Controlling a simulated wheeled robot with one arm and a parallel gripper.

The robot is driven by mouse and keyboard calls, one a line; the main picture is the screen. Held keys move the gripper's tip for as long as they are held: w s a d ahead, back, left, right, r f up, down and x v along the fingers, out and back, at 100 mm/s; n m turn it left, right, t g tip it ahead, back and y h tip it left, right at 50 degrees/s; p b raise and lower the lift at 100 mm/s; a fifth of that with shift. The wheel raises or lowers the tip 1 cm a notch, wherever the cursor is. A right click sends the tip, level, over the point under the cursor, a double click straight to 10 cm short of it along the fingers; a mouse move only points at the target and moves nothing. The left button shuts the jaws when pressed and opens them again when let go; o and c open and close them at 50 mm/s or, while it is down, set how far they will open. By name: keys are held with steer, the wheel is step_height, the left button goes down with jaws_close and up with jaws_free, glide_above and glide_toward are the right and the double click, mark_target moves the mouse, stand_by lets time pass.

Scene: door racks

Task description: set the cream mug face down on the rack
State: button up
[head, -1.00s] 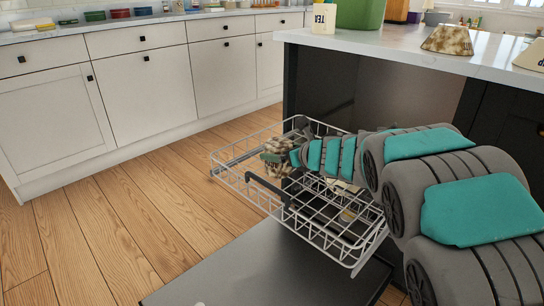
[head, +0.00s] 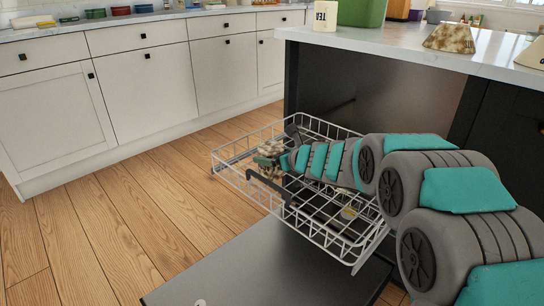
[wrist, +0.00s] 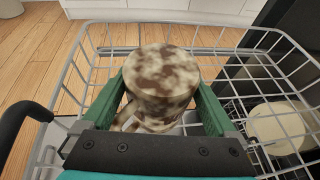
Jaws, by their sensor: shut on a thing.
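A mug mottled in brown and cream (head: 268,152) is between the fingers of my gripper (head: 274,164), over the left part of the white wire rack (head: 330,243). In the wrist view the mug (wrist: 160,72) shows its closed, mottled base upward, so it is face down. A handle-like loop shows low on its left side. The green fingers of my gripper (wrist: 161,98) are shut on its two sides. The rack's wires (wrist: 82,62) surround it. Its rim is hidden, and I cannot tell whether it touches the rack.
The open dishwasher door (head: 265,268) is below the rack. The dark island's white counter (head: 400,48) holds a TEA canister (head: 325,15) and a mottled object (head: 450,38). Wooden floor at left is clear.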

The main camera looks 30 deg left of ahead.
steer(key=shift+f, duration=0.15)
steer(key=o, duration=1.3)
steer(key=shift+o, duration=0.2)
steer(key=shift+r, duration=0.25)
steer(key=shift+s+d, duration=0.1)
steer(key=shift+d, duration=0.2)
steer(key=b+v, duration=0.1)
steer(key=v, duration=1)
steer(key=shift+s, duration=0.25)
steer(key=shift+d, duration=0.15)
